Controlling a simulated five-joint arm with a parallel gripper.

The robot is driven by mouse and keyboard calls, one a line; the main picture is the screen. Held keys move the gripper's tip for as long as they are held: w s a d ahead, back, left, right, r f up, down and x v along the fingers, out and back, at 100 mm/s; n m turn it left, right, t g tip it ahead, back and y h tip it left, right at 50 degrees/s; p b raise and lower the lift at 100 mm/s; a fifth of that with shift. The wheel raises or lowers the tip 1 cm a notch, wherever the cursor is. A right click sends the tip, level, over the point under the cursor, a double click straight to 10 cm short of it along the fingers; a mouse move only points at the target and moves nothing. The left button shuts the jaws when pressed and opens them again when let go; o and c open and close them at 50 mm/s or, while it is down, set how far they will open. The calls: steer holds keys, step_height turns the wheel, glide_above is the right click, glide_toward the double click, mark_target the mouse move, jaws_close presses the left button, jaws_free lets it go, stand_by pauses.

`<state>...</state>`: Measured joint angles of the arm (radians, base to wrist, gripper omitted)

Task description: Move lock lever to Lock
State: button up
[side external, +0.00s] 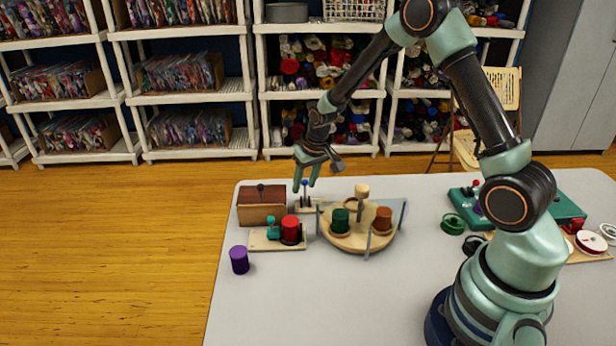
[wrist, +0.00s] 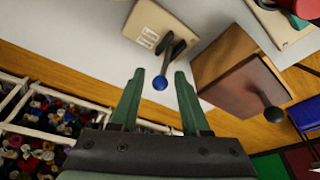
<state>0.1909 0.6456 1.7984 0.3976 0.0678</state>
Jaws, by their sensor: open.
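The lock lever (wrist: 162,68) is a thin dark stick with a blue ball knob, standing on a small beige base (wrist: 150,22) with printed labels too small to read. In the wrist view the knob lies between the two green fingers of my gripper (wrist: 158,77), with space on both sides. My gripper is open and holds nothing. In the side view my gripper (side external: 305,187) points down at the lever (side external: 304,183), at the table's back left. The lower part of the lever is partly hidden there by nearer things.
A brown wooden box (side external: 262,206) with a dark knob stands left of the lever. A small board (side external: 264,243) with a red spool is in front. A round wooden stand (side external: 350,243) with spools is at right. A purple spool (side external: 239,260) stands at the left edge.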

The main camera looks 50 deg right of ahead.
jaws_close()
steer(key=shift+s+a, duration=0.1)
steer(key=shift+s+a+r, duration=0.2)
steer(key=shift+s+a, duration=0.25)
steer(key=shift+a, duration=0.05)
steer(key=shift+s+a, duration=0.1)
steer(key=shift+a, duration=0.05)
steer(key=shift+s+a, duration=0.45)
stand_by(0.3)
